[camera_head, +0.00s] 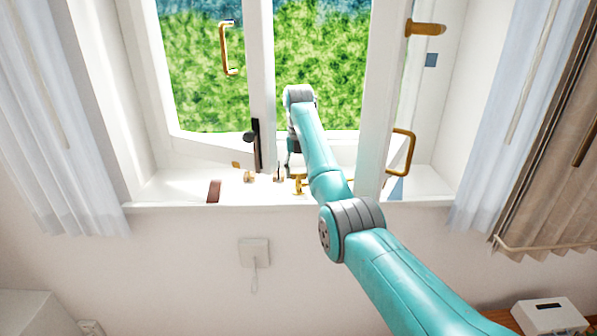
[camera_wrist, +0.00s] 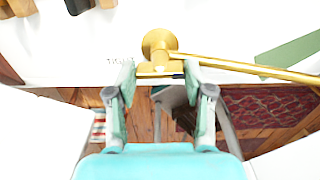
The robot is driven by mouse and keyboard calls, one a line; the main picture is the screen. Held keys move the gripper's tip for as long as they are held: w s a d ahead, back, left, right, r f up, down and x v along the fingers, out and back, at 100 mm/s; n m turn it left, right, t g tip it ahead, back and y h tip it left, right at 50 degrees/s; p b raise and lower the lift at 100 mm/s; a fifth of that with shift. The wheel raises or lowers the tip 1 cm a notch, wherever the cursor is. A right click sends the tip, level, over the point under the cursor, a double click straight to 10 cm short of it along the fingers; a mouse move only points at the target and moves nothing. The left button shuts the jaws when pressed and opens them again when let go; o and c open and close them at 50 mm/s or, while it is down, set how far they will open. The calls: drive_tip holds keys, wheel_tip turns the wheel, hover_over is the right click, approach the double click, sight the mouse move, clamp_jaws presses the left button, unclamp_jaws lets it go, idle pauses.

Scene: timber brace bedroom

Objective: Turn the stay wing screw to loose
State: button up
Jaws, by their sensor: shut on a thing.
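The brass stay wing screw (camera_wrist: 158,45) has a round head and a flat wing reaching toward my gripper in the wrist view. A long brass stay bar (camera_wrist: 250,69) runs from it to the right. My gripper (camera_wrist: 160,74) has its two green-grey fingers on either side of the wing and is shut on it. Dark lettering reading about "TIGHT" (camera_wrist: 119,62) is on the white sill left of the screw. In the head view, brass of the screw (camera_head: 298,186) shows at the sill's front below my gripper (camera_head: 290,173); the fingertips are small and partly hidden by the arm.
The white sill (camera_head: 170,186) carries a brown block (camera_head: 214,191) and a small brass fitting (camera_head: 249,177). Open window sashes with brass handles (camera_head: 404,153) stand around my arm. A black handle (camera_head: 255,142) is on the left sash. Curtains (camera_head: 65,120) hang at both sides.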

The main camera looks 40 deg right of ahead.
drive_tip(key=o, duration=1.2)
drive_tip(key=shift+c, duration=0.2)
